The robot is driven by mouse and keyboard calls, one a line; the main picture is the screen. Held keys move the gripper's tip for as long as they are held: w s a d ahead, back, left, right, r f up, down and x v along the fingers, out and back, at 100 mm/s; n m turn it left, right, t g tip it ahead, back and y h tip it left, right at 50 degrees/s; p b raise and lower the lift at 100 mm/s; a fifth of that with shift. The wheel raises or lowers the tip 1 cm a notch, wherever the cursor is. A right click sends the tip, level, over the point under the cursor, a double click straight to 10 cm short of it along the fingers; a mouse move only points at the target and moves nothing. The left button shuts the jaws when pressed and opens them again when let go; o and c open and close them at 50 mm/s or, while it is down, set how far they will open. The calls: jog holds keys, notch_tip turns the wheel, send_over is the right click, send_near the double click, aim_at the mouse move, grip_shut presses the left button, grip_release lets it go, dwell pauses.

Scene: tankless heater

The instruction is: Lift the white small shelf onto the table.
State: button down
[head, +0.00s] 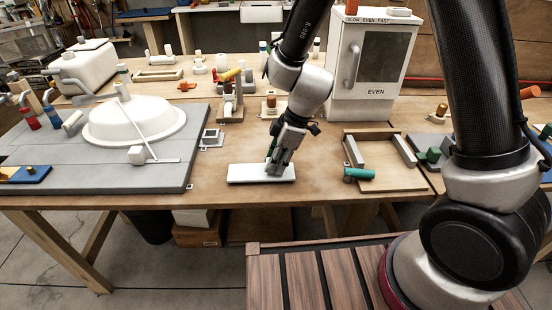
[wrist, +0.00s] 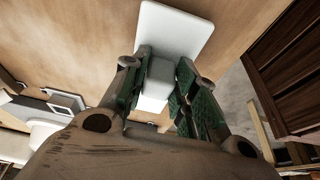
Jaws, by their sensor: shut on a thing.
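The white small shelf (head: 245,173) is a flat white slab at the front edge of the wooden table (head: 225,195). It lies on the tabletop or just above it; I cannot tell which. My gripper (head: 279,167) points down onto its right half. In the wrist view the white shelf (wrist: 178,30) stretches away from the fingers. My gripper (wrist: 162,85) has its green-padded fingers on both sides of a raised pale block on the shelf and is shut on it. The fingers hide part of the block.
Left is a grey board (head: 100,165) with a white basin (head: 135,118). Right are a teal-handled tool (head: 358,174) and a shallow wooden tray (head: 395,178). Behind stands a white cabinet (head: 372,65) marked EVEN. A slatted wooden surface (head: 300,285) is in front, below the table.

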jog(key=shift+f, duration=0.5)
dwell(0.4)
jog(key=c, duration=1.1)
grip_release()
jog(key=shift+o, duration=0.2)
jog(key=shift+r, duration=0.1)
jog(key=v, duration=1.1)
jog(key=shift+d+r, duration=0.15)
jog(key=shift+r, duration=0.25)
